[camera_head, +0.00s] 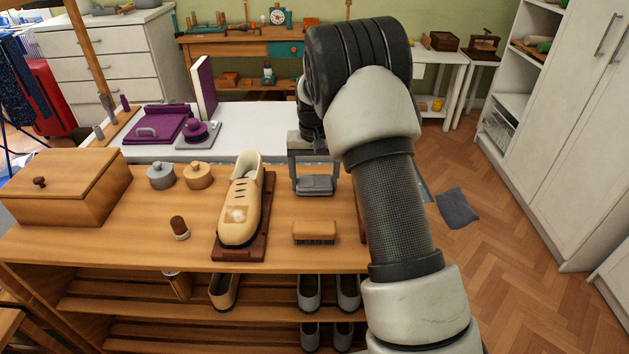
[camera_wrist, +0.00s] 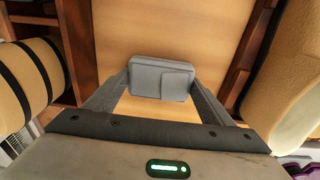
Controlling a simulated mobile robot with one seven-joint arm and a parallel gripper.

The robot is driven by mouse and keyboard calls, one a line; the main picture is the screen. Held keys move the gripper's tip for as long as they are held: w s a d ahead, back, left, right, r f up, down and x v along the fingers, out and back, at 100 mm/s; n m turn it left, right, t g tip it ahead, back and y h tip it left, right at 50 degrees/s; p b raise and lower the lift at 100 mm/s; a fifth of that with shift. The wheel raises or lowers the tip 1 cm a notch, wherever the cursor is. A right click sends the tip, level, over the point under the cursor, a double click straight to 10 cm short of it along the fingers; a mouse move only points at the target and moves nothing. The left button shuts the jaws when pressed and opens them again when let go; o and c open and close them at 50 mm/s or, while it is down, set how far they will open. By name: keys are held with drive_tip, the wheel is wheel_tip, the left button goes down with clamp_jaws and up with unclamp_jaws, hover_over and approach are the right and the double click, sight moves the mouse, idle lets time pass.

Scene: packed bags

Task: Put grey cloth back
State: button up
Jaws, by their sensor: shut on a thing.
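The grey cloth (camera_head: 316,184) is a small folded pad in the head view, over the wooden bench near its back edge. It also shows as a folded grey block in the wrist view (camera_wrist: 162,78). My gripper (camera_head: 314,177) points down, its two fingers on either side of the cloth and shut on it. In the wrist view, my fingers (camera_wrist: 160,86) meet the cloth at its left and right sides. Bare wood lies beneath. I cannot tell whether the cloth touches the bench top.
A tan shoe (camera_head: 240,205) on a dark stand is left of the cloth, and a brush (camera_head: 314,232) lies in front. A wooden box (camera_head: 65,187) and small lidded jars (camera_head: 197,176) stand further left. A dark grey flat piece (camera_head: 457,208) lies on the floor at right.

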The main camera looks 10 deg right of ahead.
drive_tip(key=shift+f, duration=0.15)
drive_tip(key=o, duration=1)
drive_tip(key=shift+c, duration=0.2)
